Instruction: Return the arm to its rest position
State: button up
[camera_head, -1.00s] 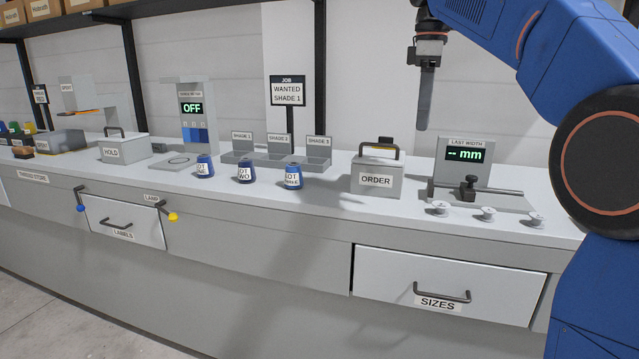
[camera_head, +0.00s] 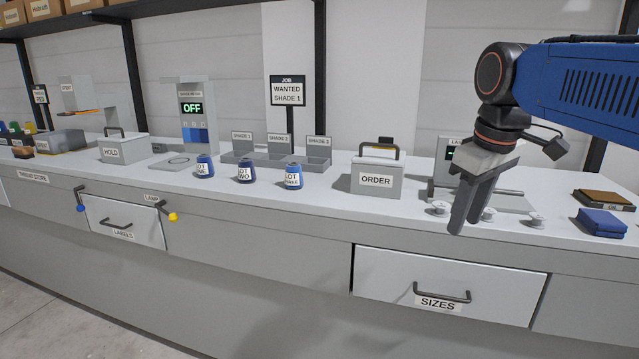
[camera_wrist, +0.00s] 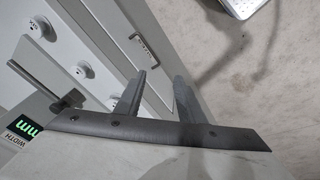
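My gripper (camera_head: 464,222) hangs at the right in the head view, pointing down, in front of the width gauge and near the counter's front edge. Its blue arm (camera_head: 590,85) comes in from the upper right. In the wrist view the two fingers of my gripper (camera_wrist: 160,84) stand apart with nothing between them.
The width gauge (camera_head: 441,172) is partly hidden behind my gripper. White spools (camera_head: 537,219) stand on the counter beside it. An ORDER box (camera_head: 376,179) is to the left, and blue folded cloth (camera_head: 601,223) to the right. The SIZES drawer (camera_head: 400,275) is below.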

jog(key=s+d+f+m+t, duration=0.1)
jog(key=s+f+m, duration=0.2)
jog(key=s+f, duration=0.4)
jog(key=s+d+f+m+t, duration=0.1)
jog(key=s+f+m, duration=0.2)
jog(key=s+f, duration=0.5)
notch_tip(320, 180, down, 7)
jog(key=shift+f, duration=0.15)
